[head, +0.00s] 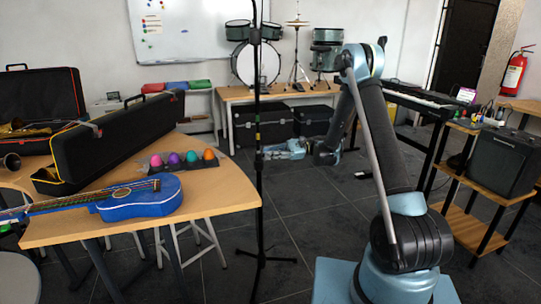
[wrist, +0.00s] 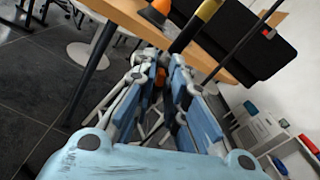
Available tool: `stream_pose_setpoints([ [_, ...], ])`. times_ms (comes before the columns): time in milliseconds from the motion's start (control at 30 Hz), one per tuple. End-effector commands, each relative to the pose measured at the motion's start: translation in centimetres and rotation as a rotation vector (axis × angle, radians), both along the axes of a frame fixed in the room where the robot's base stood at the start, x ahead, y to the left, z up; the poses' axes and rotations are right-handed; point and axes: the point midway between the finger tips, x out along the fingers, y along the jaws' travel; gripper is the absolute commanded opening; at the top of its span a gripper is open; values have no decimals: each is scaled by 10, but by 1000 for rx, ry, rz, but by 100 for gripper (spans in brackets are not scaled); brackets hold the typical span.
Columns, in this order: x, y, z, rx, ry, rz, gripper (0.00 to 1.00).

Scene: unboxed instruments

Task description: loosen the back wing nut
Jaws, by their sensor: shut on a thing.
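A thin black stand (head: 258,205) rises from a tripod base in the middle of the head view, with coloured bands and dark joints along its pole. My gripper (head: 268,151) reaches it from the right at mid-height, fingertips at the pole. In the wrist view, my gripper's (wrist: 164,68) fingers are close together around something small, and an orange bit shows between them. This is likely a wing nut, but the fingers hide most of it. The pole, with a yellow band (wrist: 207,11), runs just beyond the fingertips. I cannot tell the wing nut's angle.
A wooden table (head: 233,193) on the left holds a blue guitar (head: 140,199), several coloured eggs (head: 190,158) and an open black case (head: 105,143). Its edge is close to the pole. A keyboard (head: 425,100) and a black amplifier (head: 503,160) stand at right. Floor around the tripod is clear.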

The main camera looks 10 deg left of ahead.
Motion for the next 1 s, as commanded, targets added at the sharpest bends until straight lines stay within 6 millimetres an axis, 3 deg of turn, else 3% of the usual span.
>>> stream_pose_setpoints([
  [333,1,0,0,7,-11,-2,0],
  [367,1,0,0,7,-10,-2,17],
  [400,1,0,0,7,-10,-2,26],
  [433,1,0,0,7,-10,-2,28],
  [800,1,-2,0,6,-9,-1,28],
  [1000,14,-21,0,6,-9,-4,28],
])
